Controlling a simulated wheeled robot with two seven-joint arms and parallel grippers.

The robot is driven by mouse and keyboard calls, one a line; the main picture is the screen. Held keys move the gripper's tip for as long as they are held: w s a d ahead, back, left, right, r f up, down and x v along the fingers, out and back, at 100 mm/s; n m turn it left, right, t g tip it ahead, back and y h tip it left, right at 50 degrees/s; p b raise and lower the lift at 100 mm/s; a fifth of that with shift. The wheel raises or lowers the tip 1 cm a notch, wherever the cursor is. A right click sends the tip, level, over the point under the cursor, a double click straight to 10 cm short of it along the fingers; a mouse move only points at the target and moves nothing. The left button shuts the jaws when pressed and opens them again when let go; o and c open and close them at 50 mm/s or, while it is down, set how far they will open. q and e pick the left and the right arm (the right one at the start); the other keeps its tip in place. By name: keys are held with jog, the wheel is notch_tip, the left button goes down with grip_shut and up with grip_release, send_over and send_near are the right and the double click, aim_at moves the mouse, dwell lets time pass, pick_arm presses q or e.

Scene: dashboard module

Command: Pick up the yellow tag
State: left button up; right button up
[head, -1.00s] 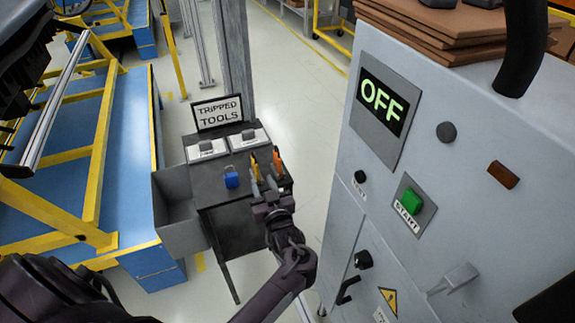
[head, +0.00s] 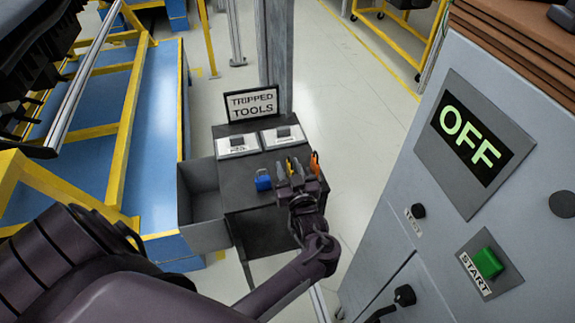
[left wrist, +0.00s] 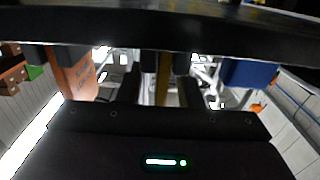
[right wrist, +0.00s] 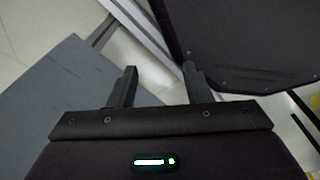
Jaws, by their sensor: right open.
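The yellow tag (head: 290,165) stands at the right side of the small dark table. In the left wrist view the yellow tag (left wrist: 163,78) shows as a narrow, shaded upright strip between my fingers. My left gripper (head: 292,174) is open, with a finger on either side of the tag and light gaps showing beside it. The tag's lower part is hidden in the head view. My right gripper (right wrist: 160,85) is open and empty in the right wrist view.
An orange tag (head: 314,163) and a blue padlock (head: 263,180) flank the yellow tag closely. An open grey bin (head: 205,233) hangs left; a grey cabinet (head: 400,185) reading OFF stands right.

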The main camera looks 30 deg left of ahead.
pick_arm(q)
jog(key=shift+s+d+r, duration=0.2)
jog(key=shift+s+d, duration=0.05)
jog(key=shift+s+d+r, duration=0.15)
jog(key=shift+s+d, duration=0.05)
jog(key=shift+d, duration=0.1)
jog(key=c, duration=0.7)
jog(key=shift+w+a, duration=0.1)
grip_shut()
jog(key=shift+r, duration=0.5)
notch_tip(320, 180, up, 19)
pick_arm(e)
jog(key=shift+s+d+f, duration=0.2)
jog(key=shift+s+d, duration=0.4)
jog(key=shift+s, duration=0.05)
